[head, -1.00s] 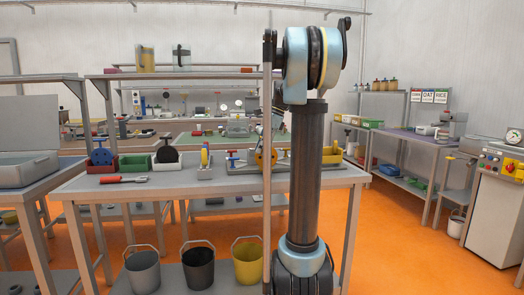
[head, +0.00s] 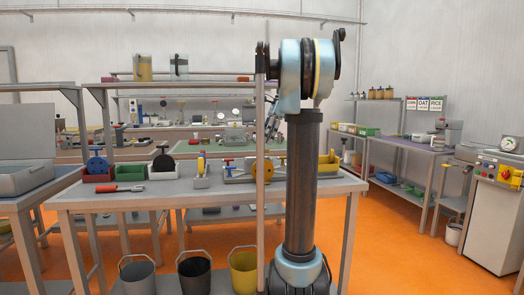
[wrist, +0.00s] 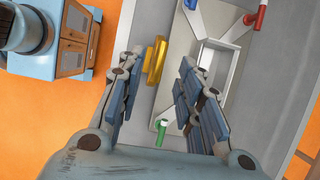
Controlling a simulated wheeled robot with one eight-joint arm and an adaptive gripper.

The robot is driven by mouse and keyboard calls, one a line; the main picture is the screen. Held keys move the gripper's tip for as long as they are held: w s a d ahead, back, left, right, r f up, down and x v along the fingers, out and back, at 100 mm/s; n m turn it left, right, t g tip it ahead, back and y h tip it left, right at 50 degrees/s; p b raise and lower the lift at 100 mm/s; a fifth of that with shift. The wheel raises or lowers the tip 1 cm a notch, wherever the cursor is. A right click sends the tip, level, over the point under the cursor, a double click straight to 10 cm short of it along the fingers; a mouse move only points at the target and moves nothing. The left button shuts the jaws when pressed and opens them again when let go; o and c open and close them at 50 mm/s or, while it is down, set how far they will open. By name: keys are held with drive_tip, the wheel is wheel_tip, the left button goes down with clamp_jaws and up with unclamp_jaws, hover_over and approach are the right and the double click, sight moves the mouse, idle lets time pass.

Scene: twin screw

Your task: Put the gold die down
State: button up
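The gold die (wrist: 155,60) shows nearly edge-on in the wrist view, close beside my left finger and over or beside a pale grey fixture (wrist: 185,30). In the head view a gold disc (head: 266,168) stands partly hidden behind a post and my arm. My gripper (wrist: 160,70) has its two fingers well apart. The die lies toward the left finger, with a gap to the right one. I cannot tell whether the left finger touches it. The fixture has a rectangular opening, a green-tipped handle (wrist: 162,127), and blue and red handles at the top.
On the bench (head: 160,193) are a red-handled tool (head: 118,189), a red bin (head: 98,175), a green bin (head: 131,172) and a yellow tray (head: 329,165). Several buckets stand below. The bench front has some bare room.

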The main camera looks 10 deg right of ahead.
drive_tip(key=shift+v, duration=1.45)
drive_tip(key=s+a+f+n+t+h, duration=0.1)
drive_tip(key=s+a+f+n+h, duration=0.1)
drive_tip(key=s+f+n, duration=0.7)
drive_tip(key=s+a+f+n+t+h, duration=0.1)
drive_tip(key=s+f+n, duration=0.8)
drive_tip(key=s+f, duration=1.7)
wheel_tip(320, 180, down, 2)
drive_tip(key=shift+a+f+h, duration=0.15)
drive_tip(key=shift+a+h, duration=0.55)
drive_tip(key=shift+a, duration=0.1)
